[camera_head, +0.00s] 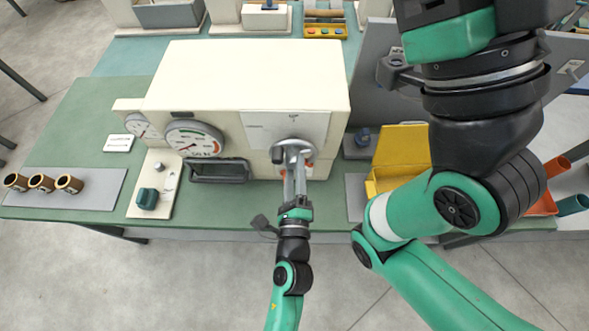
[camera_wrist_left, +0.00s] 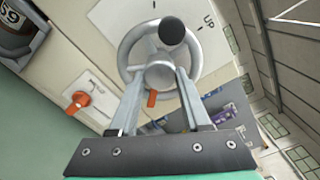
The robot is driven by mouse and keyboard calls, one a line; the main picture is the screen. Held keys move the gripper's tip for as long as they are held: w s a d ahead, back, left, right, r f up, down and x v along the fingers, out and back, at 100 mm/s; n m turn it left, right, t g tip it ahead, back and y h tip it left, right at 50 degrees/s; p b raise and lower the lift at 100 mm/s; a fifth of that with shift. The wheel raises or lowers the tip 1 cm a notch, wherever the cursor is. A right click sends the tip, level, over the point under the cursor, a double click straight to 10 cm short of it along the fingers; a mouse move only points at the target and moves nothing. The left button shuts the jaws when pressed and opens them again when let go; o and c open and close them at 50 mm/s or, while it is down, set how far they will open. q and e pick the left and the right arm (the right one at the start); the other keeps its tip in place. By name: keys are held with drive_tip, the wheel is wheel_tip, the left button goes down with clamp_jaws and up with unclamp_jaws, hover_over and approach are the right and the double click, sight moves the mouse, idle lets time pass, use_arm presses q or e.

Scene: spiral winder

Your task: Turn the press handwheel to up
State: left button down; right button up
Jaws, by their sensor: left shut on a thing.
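The press handwheel (camera_head: 279,152) is a grey ring on the front panel of the cream machine. In the left wrist view the handwheel (camera_wrist_left: 125,56) shows with a black knob (camera_wrist_left: 172,31) near its top and a small orange piece (camera_wrist_left: 152,98) below the hub. The word UP (camera_wrist_left: 208,22) is printed on the plate to the knob's right. My left gripper (camera_head: 294,160) reaches the wheel from the front; in the wrist view its fingers (camera_wrist_left: 161,78) are closed around the hub area. The fingers hide part of the wheel. My right arm fills the right side; its gripper does not show.
Two dial gauges (camera_head: 194,140) are on the machine's left front. An orange handle (camera_wrist_left: 78,100) is on the panel beside the wheel. A green knob (camera_head: 147,198) and several brown cups (camera_head: 41,183) stand at left. A yellow box (camera_head: 402,150) is at right.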

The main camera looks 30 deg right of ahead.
use_arm(q)
drive_tip(key=n+b, duration=0.4)
drive_tip(key=n, duration=0.6)
drive_tip(key=n+b, duration=0.4)
drive_tip(key=n, duration=0.6)
drive_tip(key=shift+w+a+r+n, duration=0.1)
drive_tip(key=shift+r+n, duration=0.1)
drive_tip(key=shift+n, duration=0.2)
drive_tip(key=n+b, duration=0.1)
drive_tip(key=n, duration=0.2)
drive_tip(key=shift+n, duration=0.3)
drive_tip(key=shift+a+r+n+b, duration=0.15)
drive_tip(key=shift+n+b, duration=0.55)
drive_tip(key=shift+n, duration=0.9)
drive_tip(key=shift+c, duration=1.8)
unclamp_jaws()
